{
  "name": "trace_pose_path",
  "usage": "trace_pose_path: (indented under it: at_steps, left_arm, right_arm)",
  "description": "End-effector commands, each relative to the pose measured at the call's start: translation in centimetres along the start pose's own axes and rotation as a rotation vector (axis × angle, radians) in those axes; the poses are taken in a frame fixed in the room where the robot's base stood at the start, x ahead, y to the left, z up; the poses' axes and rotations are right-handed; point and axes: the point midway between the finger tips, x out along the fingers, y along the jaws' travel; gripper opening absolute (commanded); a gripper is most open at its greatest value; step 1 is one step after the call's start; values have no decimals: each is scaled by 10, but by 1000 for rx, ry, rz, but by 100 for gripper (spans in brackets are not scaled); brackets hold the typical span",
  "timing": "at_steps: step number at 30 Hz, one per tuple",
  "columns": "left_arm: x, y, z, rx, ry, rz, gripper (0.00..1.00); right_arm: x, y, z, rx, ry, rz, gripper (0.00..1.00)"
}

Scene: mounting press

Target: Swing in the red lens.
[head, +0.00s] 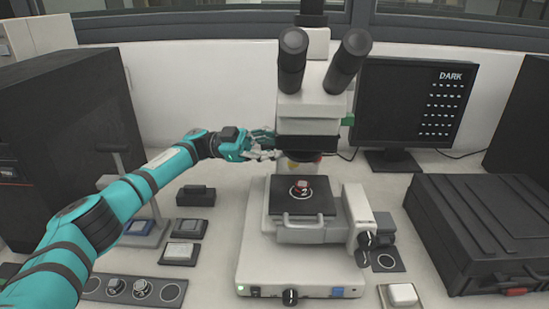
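The microscope (312,110) stands in the middle of the bench with two black eyepieces. Under its dark head is the lens turret, small and partly shadowed. A yellowish lens (293,165) points down at the front, and a dark red edge (304,156) shows beside it; I cannot tell which lens is the red one. My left gripper (268,148) is at the left side of the turret, with its fingers toward it. I cannot tell whether the fingers touch it or how far they are apart. My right gripper is not in view.
On the black stage (300,208) sits a red-sided piece marked 2 (301,187). The monitor (413,103) at right reads DARK. A black case (490,230) lies at right. Small blocks and pads, including a white-topped one (181,252), lie at left. The bench beside the base is partly clear.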

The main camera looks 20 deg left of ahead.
Motion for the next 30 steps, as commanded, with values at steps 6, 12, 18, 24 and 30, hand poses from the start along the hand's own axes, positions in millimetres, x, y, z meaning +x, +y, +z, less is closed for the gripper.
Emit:
trace_pose_path:
  at_steps: [6,12,18,24,30]
  left_arm:
    - [5,-1,4,-22,8,80,0]
    - [5,-2,3,-31,12,107,0]
    - [5,-2,3,-33,12,112,0]
    - [5,-2,3,-32,13,112,0]
    - [5,-2,2,-31,13,109,45]
  right_arm:
    - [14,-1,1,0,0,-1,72]
    - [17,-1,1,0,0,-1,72]
    - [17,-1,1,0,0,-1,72]
    - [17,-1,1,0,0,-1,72]
    - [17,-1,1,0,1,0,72]
